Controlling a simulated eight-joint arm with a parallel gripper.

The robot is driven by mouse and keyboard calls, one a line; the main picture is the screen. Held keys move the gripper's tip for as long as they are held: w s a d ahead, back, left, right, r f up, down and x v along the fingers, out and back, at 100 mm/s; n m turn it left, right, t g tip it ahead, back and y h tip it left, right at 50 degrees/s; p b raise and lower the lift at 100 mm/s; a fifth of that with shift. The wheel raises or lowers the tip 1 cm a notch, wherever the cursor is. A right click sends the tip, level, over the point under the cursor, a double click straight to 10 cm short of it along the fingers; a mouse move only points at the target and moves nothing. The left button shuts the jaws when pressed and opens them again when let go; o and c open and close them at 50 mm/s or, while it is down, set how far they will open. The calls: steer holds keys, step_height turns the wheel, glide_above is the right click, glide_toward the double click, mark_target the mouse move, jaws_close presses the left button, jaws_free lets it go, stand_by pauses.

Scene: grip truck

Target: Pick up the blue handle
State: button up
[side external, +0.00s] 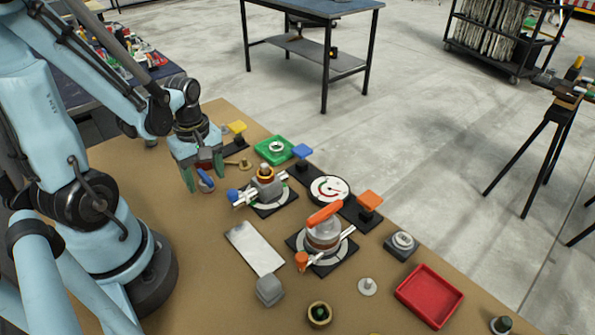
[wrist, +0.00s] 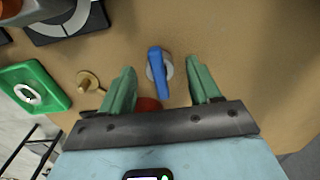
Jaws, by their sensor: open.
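The blue handle (wrist: 157,72) is a short blue bar on a round grey base. In the wrist view it lies between and slightly ahead of the two green fingers of my gripper (wrist: 160,82), with clear space on both sides. My gripper is open and empty. In the side external view my gripper (side external: 203,180) points down over the table, and the blue handle (side external: 206,178) shows beside its near finger. A small red part (wrist: 148,104) shows low between the fingers. How high the fingertips are above the table is hard to tell.
A brass-coloured peg (wrist: 90,82) stands left of the fingers in the wrist view, close to one finger. A green tray (side external: 274,150), a valve fixture with a blue knob (side external: 233,195), an orange-handled fixture (side external: 324,214) and a red tray (side external: 429,295) occupy the brown table.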

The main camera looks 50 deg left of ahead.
steer(key=shift+f, duration=0.15)
jaws_close()
stand_by(0.4)
steer(key=shift+r, duration=0.2)
